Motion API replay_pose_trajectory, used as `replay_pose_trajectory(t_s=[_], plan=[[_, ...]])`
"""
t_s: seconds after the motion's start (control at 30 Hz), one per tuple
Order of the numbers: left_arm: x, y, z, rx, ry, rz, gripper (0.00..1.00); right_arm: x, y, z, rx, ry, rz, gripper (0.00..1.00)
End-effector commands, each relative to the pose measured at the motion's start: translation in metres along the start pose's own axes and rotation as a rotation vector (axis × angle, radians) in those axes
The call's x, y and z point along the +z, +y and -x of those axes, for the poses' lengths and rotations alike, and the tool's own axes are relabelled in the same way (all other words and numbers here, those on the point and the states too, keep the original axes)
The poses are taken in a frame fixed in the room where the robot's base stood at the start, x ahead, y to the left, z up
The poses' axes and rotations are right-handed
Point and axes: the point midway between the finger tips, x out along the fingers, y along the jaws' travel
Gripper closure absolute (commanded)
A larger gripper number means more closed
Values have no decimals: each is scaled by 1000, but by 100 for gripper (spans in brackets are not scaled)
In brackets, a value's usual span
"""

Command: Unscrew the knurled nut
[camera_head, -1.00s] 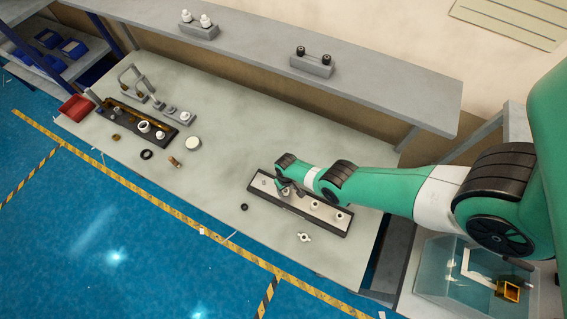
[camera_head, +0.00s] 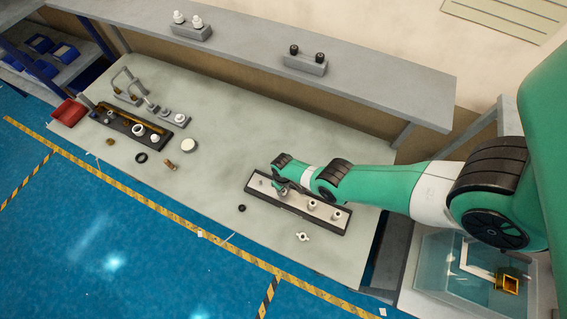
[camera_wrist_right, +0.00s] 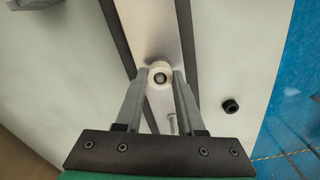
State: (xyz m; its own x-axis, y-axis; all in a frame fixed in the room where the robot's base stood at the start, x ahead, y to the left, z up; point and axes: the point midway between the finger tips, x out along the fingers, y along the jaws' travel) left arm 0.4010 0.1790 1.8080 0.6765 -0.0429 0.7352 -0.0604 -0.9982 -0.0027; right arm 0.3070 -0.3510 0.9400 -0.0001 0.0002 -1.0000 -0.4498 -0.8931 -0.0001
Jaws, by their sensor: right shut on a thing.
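A white round nut (camera_wrist_right: 160,75) with a dark hole in its middle sits on the pale strip of a long dark-edged fixture (camera_head: 326,227). My right gripper (camera_wrist_right: 162,76) is shut on this nut, one fingertip at each side of it. In the head view my right gripper (camera_head: 283,189) is over the left half of the fixture and hides the nut there. A thin metal pin (camera_wrist_right: 173,124) stands on the strip between the fingers. White round parts (camera_head: 312,204) and (camera_head: 336,215) stand to the right on the fixture. My left gripper is not in view.
A small black ring (camera_head: 242,208) and a white winged part (camera_head: 302,237) lie on the table in front of the fixture. A second dark tray (camera_head: 125,125) with parts, a red bin (camera_head: 69,113) and loose pieces are at left. The table middle is clear.

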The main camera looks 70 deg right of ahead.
Motion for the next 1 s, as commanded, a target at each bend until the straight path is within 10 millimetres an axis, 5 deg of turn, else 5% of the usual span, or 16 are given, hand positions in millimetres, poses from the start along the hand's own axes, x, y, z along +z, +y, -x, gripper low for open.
replay_pose_trajectory(t_s=[0.17, 0.47, 0.77, 1.0], plan=[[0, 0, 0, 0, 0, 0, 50, 0, 0, 0, 0, 0, 226, 100], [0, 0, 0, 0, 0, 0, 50, 0, 0, 0, 0, 0, 257, 100], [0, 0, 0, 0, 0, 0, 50, 0, 0, 0, 0, 0, 661, 100], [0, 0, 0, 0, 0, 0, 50, 0, 0, 0, 0, 0, 680, 100]])
